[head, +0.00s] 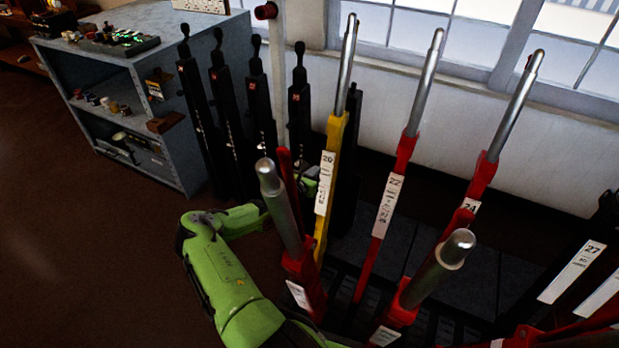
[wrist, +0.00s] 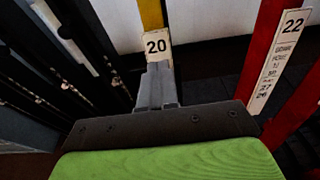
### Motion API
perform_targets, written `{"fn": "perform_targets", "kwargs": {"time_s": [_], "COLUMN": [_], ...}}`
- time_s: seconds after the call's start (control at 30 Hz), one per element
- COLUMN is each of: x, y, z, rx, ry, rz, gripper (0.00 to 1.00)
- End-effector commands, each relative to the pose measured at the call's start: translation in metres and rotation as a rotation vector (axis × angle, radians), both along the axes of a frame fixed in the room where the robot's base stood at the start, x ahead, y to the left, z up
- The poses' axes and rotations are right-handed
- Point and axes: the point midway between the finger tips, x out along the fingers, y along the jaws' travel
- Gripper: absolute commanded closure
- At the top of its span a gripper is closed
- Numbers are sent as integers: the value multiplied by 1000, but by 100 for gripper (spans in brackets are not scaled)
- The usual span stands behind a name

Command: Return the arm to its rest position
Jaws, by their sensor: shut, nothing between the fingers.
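My gripper (wrist: 158,72) is shut and empty in the wrist view, its grey fingers pointing at the yellow lever 20 (wrist: 151,14), just below the number plate. I cannot tell whether they touch it. In the head view my green arm reaches in from the bottom, bends to the right and passes behind a red lever with a steel handle (head: 281,208). My gripper's end is mostly hidden there, beside the yellow lever 20 (head: 327,180). The red lever 22 (head: 388,205) stands to the right of it, and also shows in the wrist view (wrist: 262,60).
Several black levers (head: 257,100) stand left of the yellow one. Red lever 24 (head: 482,180), a nearer red lever (head: 400,312) and black lever 27 (head: 572,272) are on the right. A grey shelf unit (head: 160,85) is at back left. Floor at left is clear.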

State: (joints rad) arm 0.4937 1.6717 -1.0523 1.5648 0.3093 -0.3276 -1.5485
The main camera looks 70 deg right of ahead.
Motion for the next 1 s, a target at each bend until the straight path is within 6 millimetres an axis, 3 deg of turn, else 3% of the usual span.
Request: {"fn": "perform_targets", "kwargs": {"time_s": [0.1,0.23,0.9,1.0], "x": [3,4,4,8], "y": [22,32,33,37], "z": [6,6,5,14], "rx": [1,2,3,3], "ry": [2,0,-1,-71], "rz": [-1,-3,-4,-39], "gripper": [100,100,100,100]}}
